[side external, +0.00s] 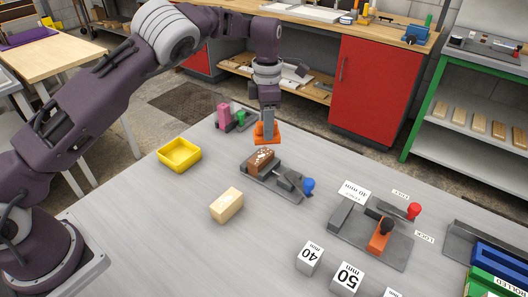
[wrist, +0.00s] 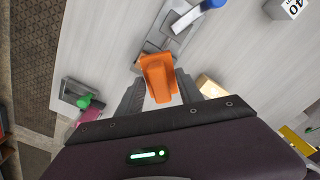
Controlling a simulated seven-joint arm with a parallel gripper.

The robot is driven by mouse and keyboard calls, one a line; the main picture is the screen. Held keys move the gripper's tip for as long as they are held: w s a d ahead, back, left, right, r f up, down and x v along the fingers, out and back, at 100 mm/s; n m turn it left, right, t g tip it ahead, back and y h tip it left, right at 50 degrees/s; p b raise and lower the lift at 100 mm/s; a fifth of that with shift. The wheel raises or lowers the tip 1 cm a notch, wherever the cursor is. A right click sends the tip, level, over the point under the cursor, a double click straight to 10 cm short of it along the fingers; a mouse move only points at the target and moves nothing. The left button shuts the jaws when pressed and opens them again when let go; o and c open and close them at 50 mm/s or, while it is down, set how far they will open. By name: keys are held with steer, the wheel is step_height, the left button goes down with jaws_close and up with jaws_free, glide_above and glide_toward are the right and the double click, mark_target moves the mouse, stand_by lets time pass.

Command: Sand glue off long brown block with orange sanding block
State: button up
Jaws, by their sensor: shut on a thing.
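The long brown block (side external: 259,161) sits in a grey clamp fixture (side external: 277,190) with a blue-knobbed lever, and pale glue spots show on its top. The orange sanding block (side external: 266,133) is held in my gripper (side external: 267,122), over the far end of the brown block. I cannot tell whether they touch.
A yellow tray (side external: 179,155) and a pale wooden block (side external: 226,205) stand left of the fixture. A pink and green fixture (side external: 230,118) is behind. The front left table is clear.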

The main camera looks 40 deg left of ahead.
steer(key=shift+w+a+r, duration=0.1)
steer(key=shift+w+a, duration=0.1)
steer(key=shift+w, duration=0.2)
steer(key=shift+f, duration=3)
step_height(320, 180, down, 2)
steer(key=shift+f, duration=0.1)
steer(key=shift+a, duration=0.85)
steer(key=shift+c, duration=0.6)
steer(key=shift+a, duration=1.15)
steer(key=shift+d, duration=1.85)
steer(key=shift+s+d, duration=0.25)
steer(key=shift+s+a, duration=0.15)
steer(key=shift+a, duration=1.9)
steer(key=shift+d, duration=2)
steer(key=shift+r, duration=4.2)
